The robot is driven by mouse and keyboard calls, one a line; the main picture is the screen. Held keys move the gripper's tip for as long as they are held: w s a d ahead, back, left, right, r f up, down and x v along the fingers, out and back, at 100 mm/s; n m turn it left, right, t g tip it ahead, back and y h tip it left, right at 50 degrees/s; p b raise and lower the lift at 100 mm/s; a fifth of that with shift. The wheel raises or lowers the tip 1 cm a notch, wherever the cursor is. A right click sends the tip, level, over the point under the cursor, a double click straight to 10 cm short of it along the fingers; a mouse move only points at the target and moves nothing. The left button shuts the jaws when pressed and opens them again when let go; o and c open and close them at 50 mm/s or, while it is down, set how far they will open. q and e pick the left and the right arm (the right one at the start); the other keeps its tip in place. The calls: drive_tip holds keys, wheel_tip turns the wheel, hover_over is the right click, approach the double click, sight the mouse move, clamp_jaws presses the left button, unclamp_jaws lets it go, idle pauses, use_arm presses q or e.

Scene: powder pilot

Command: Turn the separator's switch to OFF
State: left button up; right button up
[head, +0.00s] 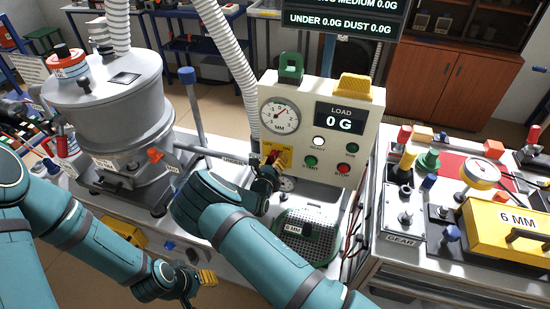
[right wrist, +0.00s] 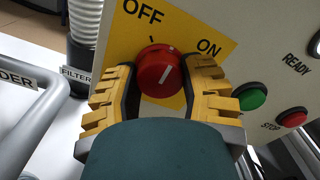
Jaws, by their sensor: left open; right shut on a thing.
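The separator's switch is a red round knob (right wrist: 160,72) on a yellow plate (right wrist: 190,38) marked OFF at upper left and ON at right. The white line on the knob points up and slightly right, between the two words. My right gripper (right wrist: 160,88) is shut on the knob, with a yellow-padded finger on each side. In the head view the right gripper (head: 272,168) is at the control panel (head: 305,95) and partly covers the switch. My left gripper (head: 198,290) is open and empty at the bottom, low and away from the panel.
A green START button (head: 310,161) and red STOP button (head: 343,169) sit just right of the switch. The load display (head: 340,118) reads 0 G. The grey separator drum (head: 110,95) stands left.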

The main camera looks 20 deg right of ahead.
drive_tip(key=n, duration=0.3)
drive_tip(key=shift+r+n+p, duration=0.1)
drive_tip(key=shift+n+p, duration=0.25)
drive_tip(key=shift+n, duration=2.05)
drive_tip(key=shift+p, duration=0.3)
drive_tip(key=o, duration=1.2)
drive_tip(key=v, duration=1.2)
